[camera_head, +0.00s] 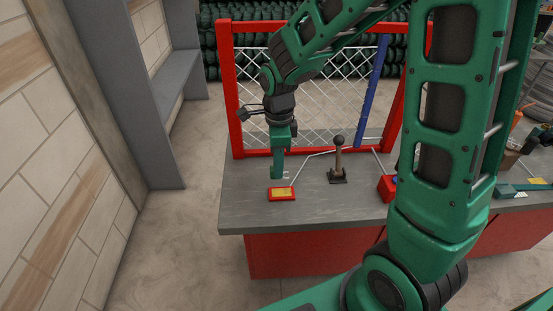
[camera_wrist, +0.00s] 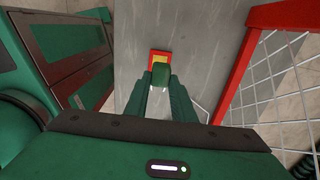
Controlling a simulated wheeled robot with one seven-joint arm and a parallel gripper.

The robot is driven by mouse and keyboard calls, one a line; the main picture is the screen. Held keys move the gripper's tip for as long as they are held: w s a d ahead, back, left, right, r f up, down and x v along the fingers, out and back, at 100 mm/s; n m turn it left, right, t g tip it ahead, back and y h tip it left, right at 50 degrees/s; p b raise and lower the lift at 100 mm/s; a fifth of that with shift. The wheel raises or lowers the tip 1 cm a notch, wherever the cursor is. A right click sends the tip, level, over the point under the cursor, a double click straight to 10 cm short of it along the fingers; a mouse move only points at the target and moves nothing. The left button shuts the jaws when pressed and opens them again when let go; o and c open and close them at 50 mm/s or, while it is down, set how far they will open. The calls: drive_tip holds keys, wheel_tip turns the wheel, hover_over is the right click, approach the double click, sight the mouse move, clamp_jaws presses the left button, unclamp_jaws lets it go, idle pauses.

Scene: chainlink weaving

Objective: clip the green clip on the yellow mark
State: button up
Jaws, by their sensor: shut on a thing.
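My gripper (camera_head: 278,172) points down above the front left part of the workbench. In the wrist view its two green fingers (camera_wrist: 161,92) are shut on a small dark green piece (camera_wrist: 161,73), which looks like the green clip. In the head view the clip cannot be told apart from the green fingers. A red block with a yellow top (camera_head: 281,193) lies on the bench just below and in front of the fingertips; it also shows past the clip in the wrist view (camera_wrist: 159,53). I see a gap between clip and block in neither view clearly.
A red frame (camera_head: 228,90) with chainlink mesh (camera_head: 300,115) and a blue post (camera_head: 374,90) stands behind my gripper. A knobbed lever (camera_head: 338,160) and a red object (camera_head: 387,187) stand to the right. The grey bench top (camera_head: 250,222) is clear in front.

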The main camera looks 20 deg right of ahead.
drive_tip(key=shift+f, duration=3.1)
drive_tip(key=shift+f, duration=0.1)
drive_tip(key=o, duration=1.1)
wheel_tip(320, 180, up, 11)
drive_tip(key=shift+f, duration=0.15)
